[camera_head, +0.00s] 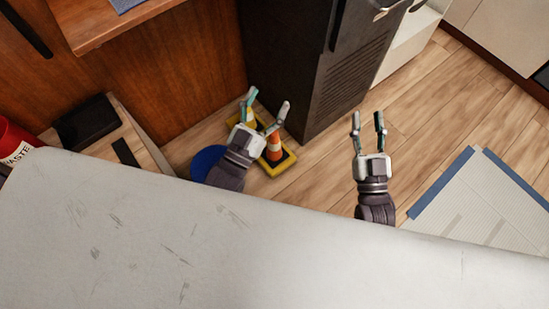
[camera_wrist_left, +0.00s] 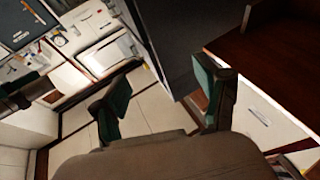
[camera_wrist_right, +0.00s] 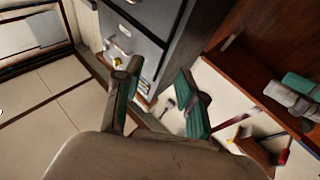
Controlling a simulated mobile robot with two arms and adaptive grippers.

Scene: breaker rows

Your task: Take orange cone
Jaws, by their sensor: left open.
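The orange cone (camera_head: 274,147) with a white band stands on a dark base with a yellow edge, on the floor beside the tall dark cabinet. My left gripper (camera_head: 266,101) is open and empty. In the head view it overlaps the cone's left side, and its height above the cone is hard to judge. Its open fingers also show in the left wrist view (camera_wrist_left: 160,98), where I cannot make out the cone. My right gripper (camera_head: 367,119) is open and empty, to the right of the cone and apart from it.
A yellow object (camera_head: 249,114) is partly hidden behind my left gripper. A blue round object (camera_head: 207,161) lies left of the cone. The dark cabinet (camera_head: 300,70) stands close behind. A blue-edged mat (camera_head: 485,200) lies at right, with bare floor (camera_head: 430,110) before it.

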